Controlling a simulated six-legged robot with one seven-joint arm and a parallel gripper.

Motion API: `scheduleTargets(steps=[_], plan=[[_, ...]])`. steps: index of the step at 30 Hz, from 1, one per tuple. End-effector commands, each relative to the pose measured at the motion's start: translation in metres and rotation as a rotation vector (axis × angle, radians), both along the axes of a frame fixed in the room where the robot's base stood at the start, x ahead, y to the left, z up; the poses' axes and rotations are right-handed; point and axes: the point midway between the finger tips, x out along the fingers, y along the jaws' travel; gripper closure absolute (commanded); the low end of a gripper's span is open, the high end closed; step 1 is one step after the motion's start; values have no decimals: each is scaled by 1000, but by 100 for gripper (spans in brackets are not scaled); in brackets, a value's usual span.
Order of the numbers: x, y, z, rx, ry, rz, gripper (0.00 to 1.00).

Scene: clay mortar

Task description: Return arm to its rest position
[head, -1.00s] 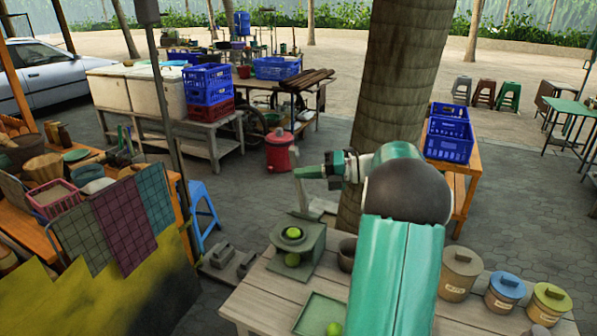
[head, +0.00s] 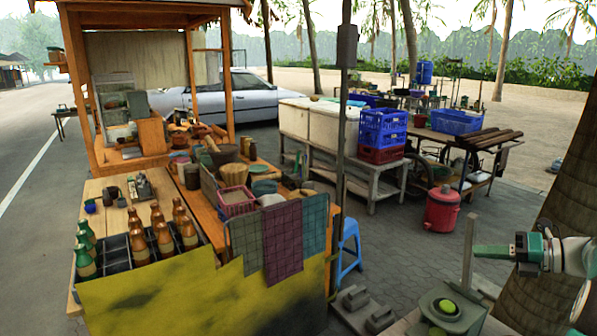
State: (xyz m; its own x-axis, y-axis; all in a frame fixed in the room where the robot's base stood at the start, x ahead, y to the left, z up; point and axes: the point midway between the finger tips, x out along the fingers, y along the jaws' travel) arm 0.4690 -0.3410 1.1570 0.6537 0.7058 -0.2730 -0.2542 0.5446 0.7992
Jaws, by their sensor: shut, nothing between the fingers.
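My arm (head: 572,256) reaches in from the right edge of the head view, white and green with a dark wrist. No contact between the gripper and anything else shows. The rest of my arm is cut off by the frame.
A wooden food cart (head: 187,100) fills the left, with bottles in a black crate (head: 116,262) and cloths hanging on a rack. A red cooler (head: 441,210) stands behind the gripper. A tree trunk (head: 560,200) rises behind my arm. Open paving lies between.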

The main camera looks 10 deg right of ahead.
Motion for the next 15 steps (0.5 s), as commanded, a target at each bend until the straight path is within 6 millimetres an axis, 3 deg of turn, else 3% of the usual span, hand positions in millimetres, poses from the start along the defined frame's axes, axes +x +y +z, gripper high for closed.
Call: scheduleTargets(steps=[1,6,12,15], plan=[[5,32,6,-100,-25,65,100],[1,127,6,-485,-152,328,100],[-31,217,-1,-910,-370,707,100],[-53,252,-7,-1107,-506,918,100]])
